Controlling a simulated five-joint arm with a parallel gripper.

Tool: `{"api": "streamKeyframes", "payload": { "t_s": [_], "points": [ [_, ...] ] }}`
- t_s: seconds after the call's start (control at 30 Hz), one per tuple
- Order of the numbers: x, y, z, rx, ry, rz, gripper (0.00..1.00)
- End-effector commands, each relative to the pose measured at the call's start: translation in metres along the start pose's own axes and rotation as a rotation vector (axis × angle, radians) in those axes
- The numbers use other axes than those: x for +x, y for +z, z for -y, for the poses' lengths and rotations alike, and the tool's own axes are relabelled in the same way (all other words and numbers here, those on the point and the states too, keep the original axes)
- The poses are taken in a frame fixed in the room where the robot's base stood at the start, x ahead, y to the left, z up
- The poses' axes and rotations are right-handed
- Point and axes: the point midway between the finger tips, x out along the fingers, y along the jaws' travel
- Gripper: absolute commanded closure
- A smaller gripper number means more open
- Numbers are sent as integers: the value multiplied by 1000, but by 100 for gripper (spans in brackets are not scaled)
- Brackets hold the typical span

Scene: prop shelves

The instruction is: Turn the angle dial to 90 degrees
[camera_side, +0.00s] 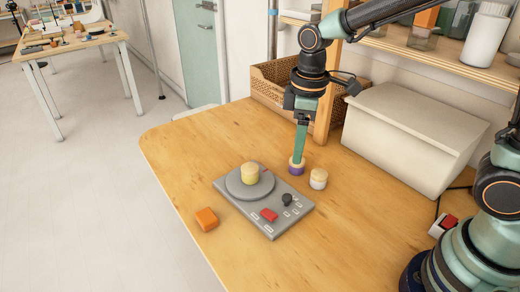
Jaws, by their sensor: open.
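A grey panel (273,230) lies on the wooden table. On it is a round grey disc (237,190), apparently the angle dial, with a yellow cylinder (250,174) at its middle. Any degree marks are too small to read. A red button (268,215) and a small black knob (287,199) sit on the panel's near side. My gripper (298,160) points down behind the panel, right at a purple cylinder with a pale top (297,170). It is open. Its fingers overlap in this view, and I cannot tell whether they touch the cylinder.
A pale-topped cylinder (318,179) stands just right of the purple one. An orange block (206,219) lies left of the panel. A wicker basket (265,88) and a large pale lidded bin (400,140) stand at the back. The table's left and front areas are clear.

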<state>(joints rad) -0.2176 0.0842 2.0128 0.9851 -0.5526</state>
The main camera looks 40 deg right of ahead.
Motion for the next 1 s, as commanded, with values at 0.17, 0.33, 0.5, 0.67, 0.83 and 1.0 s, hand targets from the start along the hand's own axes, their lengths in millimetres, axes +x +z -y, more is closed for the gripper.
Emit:
{"api": "streamKeyframes", "payload": {
  "t_s": [0.17,0.33,0.5,0.67,0.83,1.0],
  "points": [
    [19,-12,5,-92,-30,44,38],
    [29,-12,6,-109,-36,52,38],
    [54,-10,7,-107,-37,54,38],
    [86,-8,8,-106,-38,55,38],
    [116,-7,9,-105,-37,53,38],
    [134,-6,9,-105,-35,51,38]
  ]
}}
